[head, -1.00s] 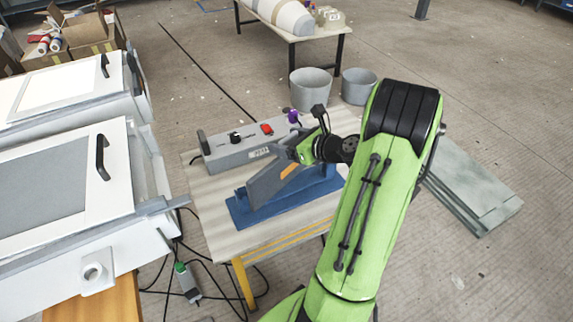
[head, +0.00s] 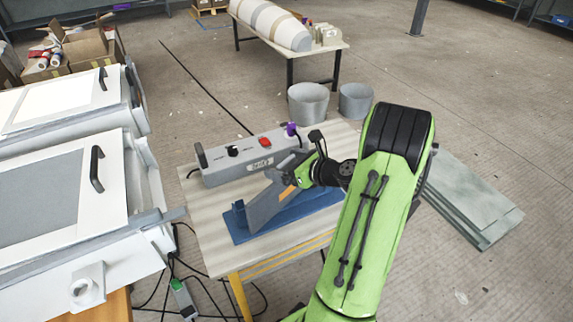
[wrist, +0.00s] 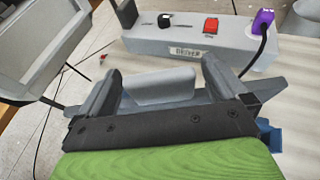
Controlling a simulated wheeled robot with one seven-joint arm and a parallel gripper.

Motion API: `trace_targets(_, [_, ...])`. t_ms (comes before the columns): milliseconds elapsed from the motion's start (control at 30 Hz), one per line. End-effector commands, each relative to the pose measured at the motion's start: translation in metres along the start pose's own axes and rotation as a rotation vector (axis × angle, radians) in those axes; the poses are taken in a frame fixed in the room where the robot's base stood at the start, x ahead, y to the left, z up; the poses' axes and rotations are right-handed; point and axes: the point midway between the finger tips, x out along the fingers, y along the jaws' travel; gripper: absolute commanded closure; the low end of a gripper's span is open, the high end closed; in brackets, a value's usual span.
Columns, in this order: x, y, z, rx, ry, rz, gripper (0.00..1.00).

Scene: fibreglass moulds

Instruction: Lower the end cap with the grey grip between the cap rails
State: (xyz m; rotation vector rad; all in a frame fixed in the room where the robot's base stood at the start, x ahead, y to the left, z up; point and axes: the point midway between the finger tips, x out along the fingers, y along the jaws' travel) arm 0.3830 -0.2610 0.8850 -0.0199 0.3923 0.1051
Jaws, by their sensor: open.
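The end cap (head: 264,206) is a dark grey plate standing tilted in a blue stand (head: 302,210) on the small table. Its light grey grip (wrist: 165,87) shows in the wrist view between my two dark fingers. My gripper (head: 291,168) is open at the top of the cap, with one finger on each side of the grip. I see a gap beside the grip, and cannot tell whether either finger touches it. I cannot clearly make out the cap rails; grey rails (head: 150,221) run along the end of the near white mould (head: 60,225) at the left.
A grey control box (head: 225,168) with a red switch and purple plug stands close behind the gripper. Two grey buckets (head: 308,101) stand on the floor beyond the table. Cables lie on the floor between table and moulds. Grey sheets (head: 470,200) lie at the right.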

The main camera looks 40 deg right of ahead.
Motion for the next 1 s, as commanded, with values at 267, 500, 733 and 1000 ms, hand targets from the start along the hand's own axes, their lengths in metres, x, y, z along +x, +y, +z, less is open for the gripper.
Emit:
trace_targets(267, [-0.065, -0.002, 0.004, 0.004, 0.000, -0.008, 0.00])
trace_targets(500, [-0.113, -0.001, 0.003, 0.001, 0.000, -0.003, 0.00])
trace_targets(733, [-0.100, 0.038, 0.019, -0.257, 0.082, 0.121, 0.00])
trace_targets(1000, [-0.093, 0.198, 0.053, -1.493, 0.279, 0.654, 0.00])
